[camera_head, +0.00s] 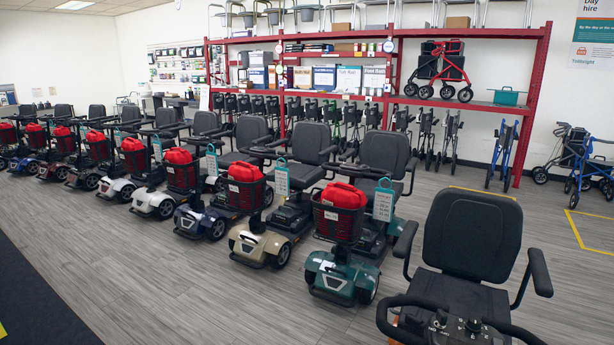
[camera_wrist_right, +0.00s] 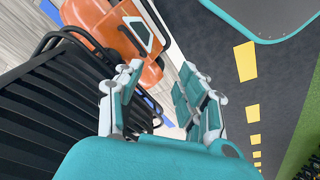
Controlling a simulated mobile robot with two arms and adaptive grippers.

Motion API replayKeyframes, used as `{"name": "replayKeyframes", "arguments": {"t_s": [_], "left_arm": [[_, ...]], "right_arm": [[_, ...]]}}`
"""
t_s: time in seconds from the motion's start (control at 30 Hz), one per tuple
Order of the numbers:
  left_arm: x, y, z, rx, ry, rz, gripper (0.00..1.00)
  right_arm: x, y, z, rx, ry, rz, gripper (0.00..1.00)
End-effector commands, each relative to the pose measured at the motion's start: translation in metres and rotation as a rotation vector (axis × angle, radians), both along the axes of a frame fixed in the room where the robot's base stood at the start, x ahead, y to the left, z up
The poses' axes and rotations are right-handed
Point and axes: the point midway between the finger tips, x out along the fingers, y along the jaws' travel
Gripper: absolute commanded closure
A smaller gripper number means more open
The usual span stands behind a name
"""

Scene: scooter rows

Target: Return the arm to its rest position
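My right gripper (camera_wrist_right: 161,75) shows in the right wrist view, with its white and teal fingers spread apart and nothing between them. An orange scooter body (camera_wrist_right: 122,35) lies beyond the fingertips at the upper left. A black slatted basket (camera_wrist_right: 50,105) is close on the left of the fingers, with a clear gap to the near finger hard to judge. Neither of my grippers nor arms shows in the head view, so my left gripper is out of sight.
In the head view a row of scooters with red bags (camera_head: 343,195) in black baskets runs leftward. A black-seated scooter (camera_head: 470,235) stands close at the lower right. Red shelving (camera_head: 535,90) is behind. Grey floor (camera_head: 150,270) is open in front. A dark lane with yellow dashes (camera_wrist_right: 246,62) shows in the wrist view.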

Motion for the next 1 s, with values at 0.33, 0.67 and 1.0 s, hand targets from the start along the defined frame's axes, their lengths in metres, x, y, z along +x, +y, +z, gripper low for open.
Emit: {"name": "replayKeyframes", "arguments": {"t_s": [0.33, 0.67, 1.0], "left_arm": [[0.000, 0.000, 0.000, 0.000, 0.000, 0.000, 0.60], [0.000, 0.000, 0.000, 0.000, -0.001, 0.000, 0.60], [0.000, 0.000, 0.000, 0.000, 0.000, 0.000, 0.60]], "right_arm": [[-0.112, -0.018, -0.165, -0.014, 0.098, 0.019, 0.62], [-0.182, -0.032, -0.204, -0.019, 0.128, 0.029, 0.62], [-0.184, -0.033, -0.204, -0.019, 0.129, 0.029, 0.62]]}}
